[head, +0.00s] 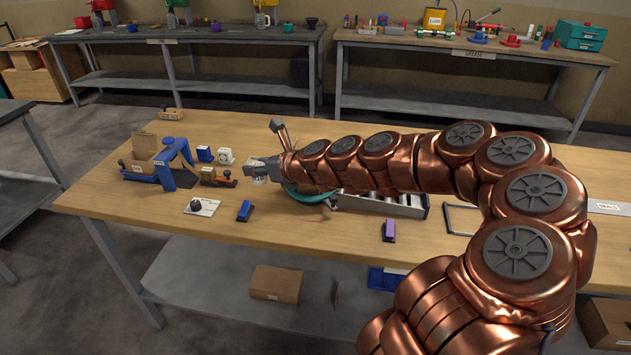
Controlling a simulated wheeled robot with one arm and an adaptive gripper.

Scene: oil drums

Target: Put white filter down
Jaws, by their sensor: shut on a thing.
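My gripper (258,170) is over the wooden bench, left of the bench's middle, pointing left. It is shut on a small pale thing, the white filter (259,181), of which only a little shows below the fingers. The gap between the filter and the bench top is too small to judge. My copper arm comes in from the right and hides part of the bench behind it.
Left of the gripper stand a blue frame (176,163), a cardboard box (145,150), a small white block (226,156) and a white plate with a black knob (202,206). A blue block (244,211) and a purple block (389,231) lie in front. A teal round thing (305,194) is partly under my arm.

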